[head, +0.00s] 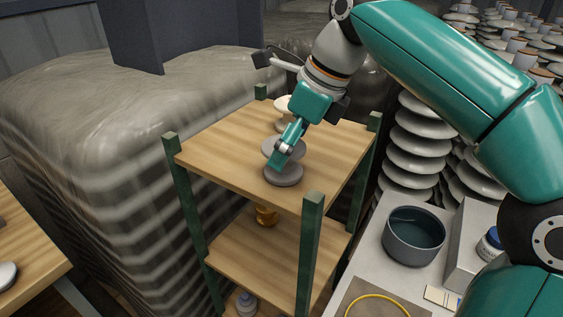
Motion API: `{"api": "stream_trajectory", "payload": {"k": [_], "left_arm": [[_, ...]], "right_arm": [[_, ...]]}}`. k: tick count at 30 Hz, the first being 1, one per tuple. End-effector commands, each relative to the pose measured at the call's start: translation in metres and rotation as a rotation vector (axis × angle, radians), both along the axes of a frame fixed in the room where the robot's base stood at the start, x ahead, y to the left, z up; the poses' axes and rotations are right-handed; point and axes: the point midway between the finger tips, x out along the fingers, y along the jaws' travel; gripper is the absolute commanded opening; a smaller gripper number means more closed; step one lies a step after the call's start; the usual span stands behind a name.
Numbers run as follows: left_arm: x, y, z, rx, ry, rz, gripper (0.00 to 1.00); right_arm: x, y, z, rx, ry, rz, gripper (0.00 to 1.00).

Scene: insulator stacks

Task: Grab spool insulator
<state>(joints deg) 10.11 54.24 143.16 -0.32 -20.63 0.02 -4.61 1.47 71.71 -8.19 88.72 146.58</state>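A grey spool insulator (283,178) stands upright on the top wooden shelf (222,150) of a green-posted rack. Its wide lower disc shows, with part of an upper disc to the left of my finger. My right gripper (282,157) reaches down from the upper right and its teal finger overlaps the spool's upper part and waist. The far finger is hidden, so I cannot tell whether it is closed on the spool. A whitish insulator-like piece (284,103) stands behind, partly hidden by my gripper. My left gripper is not in view.
Green posts (312,236) rise at the shelf corners. A brass piece (266,215) sits on the shelf below and a bottle (247,303) lower down. A dark bowl (413,247) and a jar (488,245) stand at right. The top shelf's left part is clear.

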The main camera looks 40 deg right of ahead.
Motion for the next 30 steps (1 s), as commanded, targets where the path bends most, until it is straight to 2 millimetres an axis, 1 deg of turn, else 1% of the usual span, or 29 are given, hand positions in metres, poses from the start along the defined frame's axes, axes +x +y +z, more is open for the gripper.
{"api": "stream_trajectory", "payload": {"k": [1,3,11,14,15,17,18,25,30], "left_arm": [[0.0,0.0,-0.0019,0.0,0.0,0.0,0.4],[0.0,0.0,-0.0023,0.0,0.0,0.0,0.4],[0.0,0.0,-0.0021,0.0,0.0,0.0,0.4],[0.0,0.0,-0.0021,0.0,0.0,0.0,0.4],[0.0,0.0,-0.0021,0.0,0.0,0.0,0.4],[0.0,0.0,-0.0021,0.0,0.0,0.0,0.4],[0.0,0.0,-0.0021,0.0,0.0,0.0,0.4],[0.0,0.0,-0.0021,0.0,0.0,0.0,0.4],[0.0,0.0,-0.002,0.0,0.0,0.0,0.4]], "right_arm": [[0.0018,0.0016,-0.0069,0.0,0.001,0.0,1.0],[0.0035,0.0028,-0.0117,0.0,0.001,0.0,1.0],[0.0048,0.0032,-0.0133,0.0,-0.001,0.0,1.0],[0.0047,0.0031,-0.0131,0.0,-0.001,0.0,0.85],[0.0047,0.0031,-0.0131,0.0,-0.001,0.0,0.78],[0.0046,0.0031,-0.0132,0.0,-0.001,0.0,0.68],[0.0046,0.0031,-0.0132,0.0,-0.001,0.0,0.62],[0.0046,0.0032,-0.0134,0.0,0.0,0.0,0.23],[0.0047,0.0034,-0.0127,0.0,-0.002,0.0,0.22]]}}
